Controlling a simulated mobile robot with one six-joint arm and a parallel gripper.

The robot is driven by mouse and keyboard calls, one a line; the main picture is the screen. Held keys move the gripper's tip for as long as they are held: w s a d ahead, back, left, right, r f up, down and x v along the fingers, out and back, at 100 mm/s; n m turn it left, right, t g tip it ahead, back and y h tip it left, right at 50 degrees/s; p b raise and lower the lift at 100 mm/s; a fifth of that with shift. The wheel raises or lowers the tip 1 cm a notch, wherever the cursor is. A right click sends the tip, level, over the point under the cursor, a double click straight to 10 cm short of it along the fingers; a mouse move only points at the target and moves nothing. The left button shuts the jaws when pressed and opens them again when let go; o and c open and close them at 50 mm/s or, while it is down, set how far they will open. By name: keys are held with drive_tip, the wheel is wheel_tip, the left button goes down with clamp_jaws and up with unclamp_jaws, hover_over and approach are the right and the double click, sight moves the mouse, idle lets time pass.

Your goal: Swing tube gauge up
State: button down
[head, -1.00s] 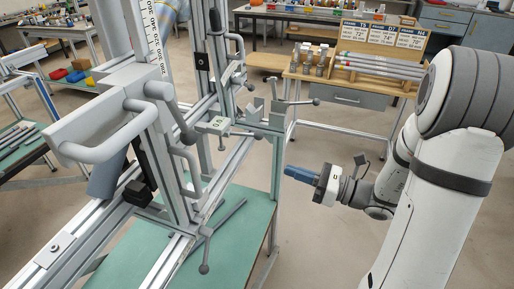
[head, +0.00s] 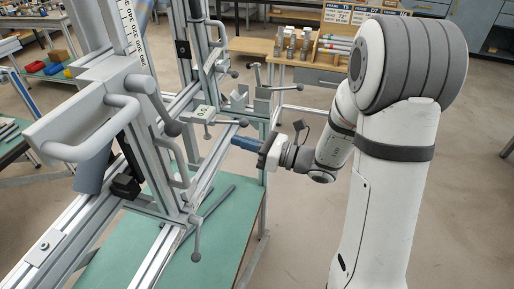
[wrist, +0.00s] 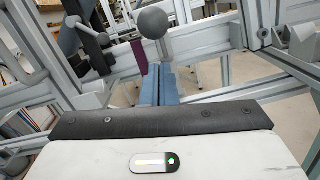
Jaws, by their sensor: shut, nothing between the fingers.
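My gripper (head: 234,141) has blue fingers, shut and empty, pointing left at the aluminium jig frame (head: 215,163). The fingers also show in the wrist view (wrist: 160,82), pressed together. A grey ball knob (wrist: 152,22) appears just beyond the fingertips there; I cannot tell whether they touch. In the head view, a small block with a green-marked face (head: 200,114) sits on the frame, and a lever with a ball end (head: 244,122) reaches right from it, close above my fingers. No label shows which part is the tube gauge.
Other ball-ended levers (head: 195,250) and a grey handle (head: 95,150) stick out of the jig. A green table top (head: 225,235) lies below. A wooden bench (head: 290,72) with tubes stands behind. Open floor lies right of my arm.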

drive_tip(key=shift+w+r, duration=0.2)
drive_tip(key=shift+r, duration=1.15)
